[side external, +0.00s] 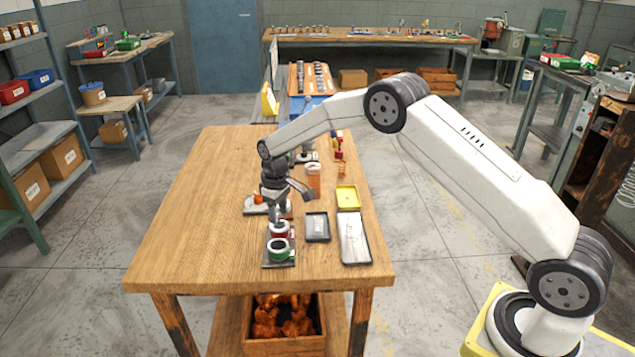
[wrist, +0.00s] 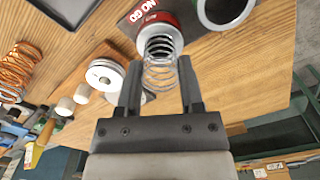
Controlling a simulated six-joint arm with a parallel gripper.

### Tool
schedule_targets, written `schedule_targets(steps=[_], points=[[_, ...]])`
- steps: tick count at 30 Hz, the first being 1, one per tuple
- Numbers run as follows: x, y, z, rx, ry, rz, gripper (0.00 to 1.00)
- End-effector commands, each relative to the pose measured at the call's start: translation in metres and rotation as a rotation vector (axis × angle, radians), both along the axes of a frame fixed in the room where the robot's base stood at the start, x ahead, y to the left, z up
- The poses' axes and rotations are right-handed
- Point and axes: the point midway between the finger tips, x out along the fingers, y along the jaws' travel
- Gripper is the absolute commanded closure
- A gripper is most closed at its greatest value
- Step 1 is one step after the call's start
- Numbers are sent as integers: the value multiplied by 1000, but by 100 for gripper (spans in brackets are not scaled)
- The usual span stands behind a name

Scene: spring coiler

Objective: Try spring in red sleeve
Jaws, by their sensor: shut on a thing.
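A silver coil spring (wrist: 161,72) stands between the fingers of my gripper (wrist: 160,66) in the wrist view, and the gripper is shut on it. The red sleeve (wrist: 170,20), marked NO GO, sits at the spring's far end. The spring's end overlaps the sleeve's mouth in the picture; how deep it sits inside I cannot tell. In the side view my gripper (side external: 277,214) is right above the red sleeve (side external: 279,231), and the spring is too small to make out. A green sleeve (side external: 278,249) stands in front of the red one, on the same dark plate (side external: 270,263).
A small dark tray (side external: 317,228), a long tray (side external: 354,240) and a yellow tray (side external: 348,196) lie right of the sleeves. A copper coil (wrist: 15,70) and a white spool (wrist: 104,74) stand nearby. The table's left half (side external: 190,220) is clear.

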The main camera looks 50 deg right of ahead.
Motion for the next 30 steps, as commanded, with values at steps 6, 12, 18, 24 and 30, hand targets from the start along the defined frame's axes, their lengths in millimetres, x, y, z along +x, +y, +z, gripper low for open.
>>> schedule_targets(steps=[6, 12, 18, 24, 30], points=[[0, 0, 0, 0, 0, 0, 85], [0, 0, -1, 0, 0, 0, 85], [0, 0, -1, 0, 0, 0, 85], [0, 0, 0, 0, 0, 0, 85], [0, 0, 5, 0, 0, 0, 85]])
